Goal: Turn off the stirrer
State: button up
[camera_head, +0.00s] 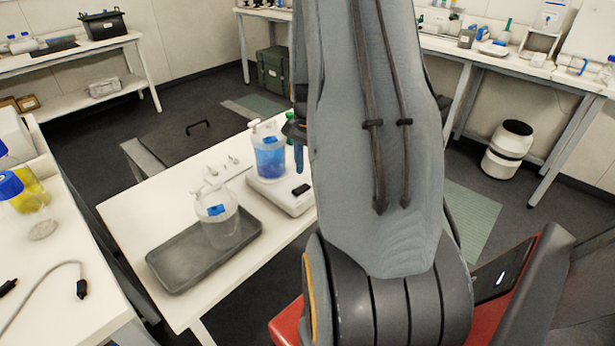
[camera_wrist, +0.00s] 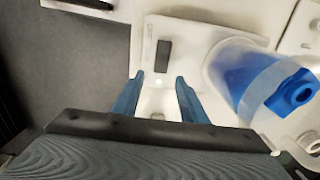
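The stirrer (camera_head: 277,199) is a white flat unit on the white table, with a bottle of blue liquid (camera_head: 269,158) standing on it. In the wrist view the stirrer (camera_wrist: 150,40) shows a dark display (camera_wrist: 163,55) and a small bright round spot below it. The blue bottle (camera_wrist: 262,80) is just right of my fingers there. My gripper (camera_wrist: 160,78) has two blue fingers apart with nothing held, over the front part of the stirrer, near the bright spot. I cannot tell whether they touch it. In the head view my arm hides most of the gripper.
A grey tray (camera_head: 185,262) with a clear bottle (camera_head: 222,222) stands left of the stirrer on the same table (camera_head: 135,212). A side bench (camera_head: 75,240) at the left holds a yellow-liquid bottle (camera_head: 28,195) and a cable.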

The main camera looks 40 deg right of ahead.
aim_at(307, 185)
jog(key=shift+f, duration=1.7)
grip_shut()
jog(key=shift+a+h+b, duration=0.3)
jog(key=shift+h+b, duration=0.4)
jog(key=shift+b, duration=0.85)
jog(key=h+b, duration=0.1)
jog(key=b, duration=0.5)
jog(key=shift+a+r+h+b, duration=0.25)
jog(key=shift+r+h+b, duration=0.05)
jog(key=shift+h+b, duration=0.1)
jog(key=shift+r, duration=0.1)
grip_release()
